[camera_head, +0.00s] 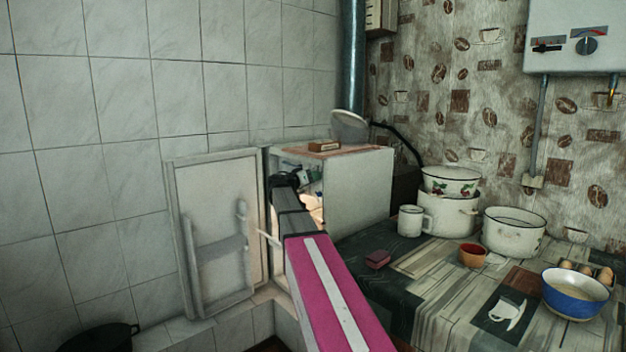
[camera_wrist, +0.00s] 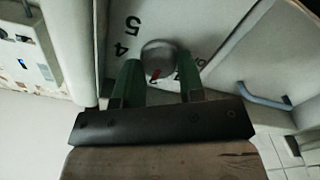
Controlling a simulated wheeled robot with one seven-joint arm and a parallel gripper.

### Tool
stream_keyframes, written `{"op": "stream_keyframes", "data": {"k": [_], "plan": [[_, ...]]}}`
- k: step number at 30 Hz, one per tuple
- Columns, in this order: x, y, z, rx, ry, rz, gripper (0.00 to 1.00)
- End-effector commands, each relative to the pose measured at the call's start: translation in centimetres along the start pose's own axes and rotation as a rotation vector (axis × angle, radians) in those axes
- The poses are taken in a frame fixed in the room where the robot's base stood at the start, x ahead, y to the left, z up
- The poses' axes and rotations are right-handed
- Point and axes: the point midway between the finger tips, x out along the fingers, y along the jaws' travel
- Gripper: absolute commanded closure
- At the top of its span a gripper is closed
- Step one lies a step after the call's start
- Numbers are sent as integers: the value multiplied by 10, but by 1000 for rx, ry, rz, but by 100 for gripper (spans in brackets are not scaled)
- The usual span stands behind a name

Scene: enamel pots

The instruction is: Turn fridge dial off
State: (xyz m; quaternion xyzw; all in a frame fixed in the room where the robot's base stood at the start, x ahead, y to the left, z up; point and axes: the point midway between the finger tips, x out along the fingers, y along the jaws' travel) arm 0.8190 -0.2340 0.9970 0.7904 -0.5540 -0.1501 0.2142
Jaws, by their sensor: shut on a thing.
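In the wrist view, the fridge dial is a round grey knob (camera_wrist: 158,60) with a small red mark, set on a pale plate (camera_wrist: 180,18) with dark numerals such as 5 and 4 around it. My gripper (camera_wrist: 160,72) has its two green fingers on either side of the knob and is shut on it. The numerals under the fingers are partly hidden. In the head view, the small white fridge (camera_head: 358,195) stands in the corner with its door (camera_head: 218,228) swung open to the left. My arm reaches into it, and the dial is hidden there.
A table right of the fridge holds a white mug (camera_head: 411,221), enamel pots (camera_head: 513,232), a red cup (camera_head: 472,255) and a blue bowl (camera_head: 574,294). A small box (camera_head: 324,147) and a tilted pale dish (camera_head: 349,125) are on the fridge top. A dark pot (camera_head: 100,340) is low at left.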

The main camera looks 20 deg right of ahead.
Motion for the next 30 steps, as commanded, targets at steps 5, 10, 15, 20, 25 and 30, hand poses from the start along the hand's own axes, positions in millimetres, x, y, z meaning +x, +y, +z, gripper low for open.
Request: {"op": "stream_keyframes", "data": {"k": [5, 10, 15, 20, 25, 30], "plan": [[0, -1, 0, -168, 0, 0, 87], [0, -2, 0, -330, 0, 0, 87], [0, -2, 0, -492, 0, -1, 87], [0, -3, 1, -643, 0, -1, 87], [0, -3, 1, -805, 0, -1, 87], [0, -4, 2, -966, 0, -1, 87]]}}
